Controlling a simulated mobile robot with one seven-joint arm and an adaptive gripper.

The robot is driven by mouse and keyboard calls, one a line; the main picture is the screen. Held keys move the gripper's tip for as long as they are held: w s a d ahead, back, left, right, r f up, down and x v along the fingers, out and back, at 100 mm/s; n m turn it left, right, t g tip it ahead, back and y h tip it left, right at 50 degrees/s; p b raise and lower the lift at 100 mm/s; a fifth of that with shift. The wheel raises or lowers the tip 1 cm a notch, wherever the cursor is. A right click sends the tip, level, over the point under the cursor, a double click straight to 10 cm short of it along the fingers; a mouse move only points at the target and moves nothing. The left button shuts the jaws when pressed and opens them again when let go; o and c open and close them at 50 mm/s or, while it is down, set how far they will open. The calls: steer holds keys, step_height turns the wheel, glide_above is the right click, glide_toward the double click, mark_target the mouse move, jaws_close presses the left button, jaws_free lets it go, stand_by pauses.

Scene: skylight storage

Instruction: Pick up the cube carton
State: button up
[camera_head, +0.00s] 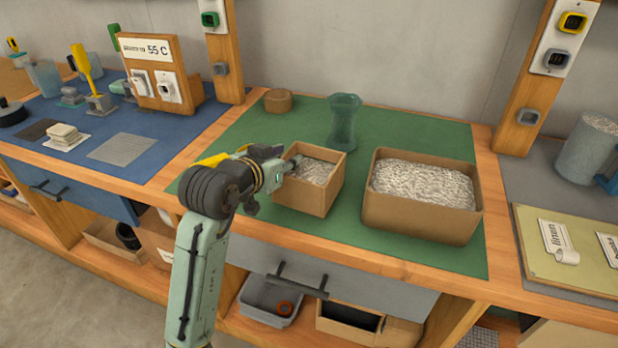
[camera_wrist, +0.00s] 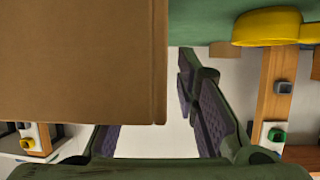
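The cube carton (camera_head: 306,198) is a small open brown cardboard box filled with pale shredded packing. It stands upright on the green mat (camera_head: 394,130), left of a wider carton. My gripper (camera_head: 290,164) is at its left upper side, with a fingertip by the rim. In the wrist view, a plain brown carton wall (camera_wrist: 75,60) fills the upper left and hides part of one finger. My gripper's fingers (camera_wrist: 150,110) are spread apart there. The other finger is right of the carton's edge, with a gap between them. Whether the fingers touch the carton cannot be told.
The wider carton (camera_head: 420,226) with packing stands close on the right. A greenish glass vase (camera_head: 343,122) and a small round brown box (camera_head: 278,101) are behind. A yellow object (camera_head: 211,160) lies partly behind my arm.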

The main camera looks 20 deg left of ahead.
jaws_close()
stand_by(0.7)
